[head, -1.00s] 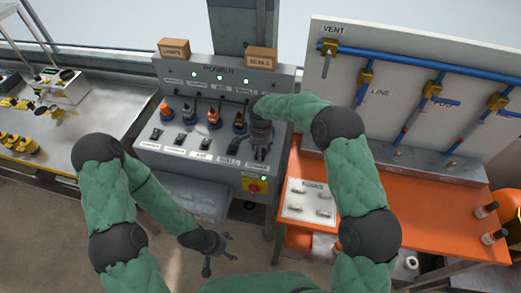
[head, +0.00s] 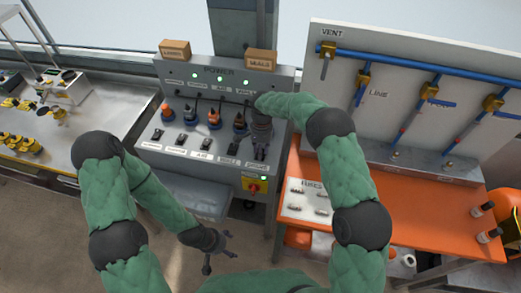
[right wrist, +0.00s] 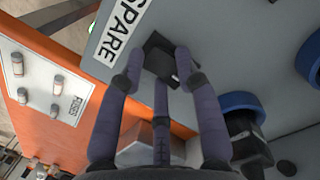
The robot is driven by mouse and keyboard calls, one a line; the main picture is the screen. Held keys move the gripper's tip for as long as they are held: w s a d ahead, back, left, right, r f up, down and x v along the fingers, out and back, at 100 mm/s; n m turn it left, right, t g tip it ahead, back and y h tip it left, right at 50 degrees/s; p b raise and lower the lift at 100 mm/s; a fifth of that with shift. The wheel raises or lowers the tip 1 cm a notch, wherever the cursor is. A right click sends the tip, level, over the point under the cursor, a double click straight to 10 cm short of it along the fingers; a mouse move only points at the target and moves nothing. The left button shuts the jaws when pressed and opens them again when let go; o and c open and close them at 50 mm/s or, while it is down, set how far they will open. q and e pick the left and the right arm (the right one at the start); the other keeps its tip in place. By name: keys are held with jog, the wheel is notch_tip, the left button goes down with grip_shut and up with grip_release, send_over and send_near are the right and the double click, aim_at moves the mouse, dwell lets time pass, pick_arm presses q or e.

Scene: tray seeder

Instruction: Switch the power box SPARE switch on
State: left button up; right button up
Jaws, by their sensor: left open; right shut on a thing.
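The grey power box (head: 146,144) stands in the middle of the head view, with a row of dark switches on its sloped front. The SPARE switch (right wrist: 158,52) is a black lever beside the SPARE label (right wrist: 124,28) in the right wrist view. My right gripper (right wrist: 162,78) is shut on this switch, its fingers around the lever. In the head view my right gripper (head: 261,148) covers most of the switch, so its position is hard to tell. My left gripper (head: 220,246) is open and empty, low in front of the box.
Several plugs, one an orange-and-black plug (head: 213,119), stand above the switches. A red knob on a yellow plate (head: 254,187) is at the box's lower right. An orange table (head: 408,196) with a fuses board (head: 313,212) is at right, a metal table (head: 100,100) at left.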

jog(key=shift+w+d+r, duration=0.1)
jog(key=shift+w+r, duration=0.25)
jog(key=shift+w, duration=0.2)
jog(key=o, duration=1.1)
jog(key=shift+f, duration=0.25)
jog(key=shift+s, duration=0.1)
jog(key=shift+r, duration=0.25)
jog(key=r, duration=0.3)
jog(key=w+r, duration=0.1)
jog(key=r, duration=0.7)
jog(key=shift+w+d+r, duration=0.2)
jog(key=shift+w, duration=0.1)
jog(key=shift+f, duration=0.1)
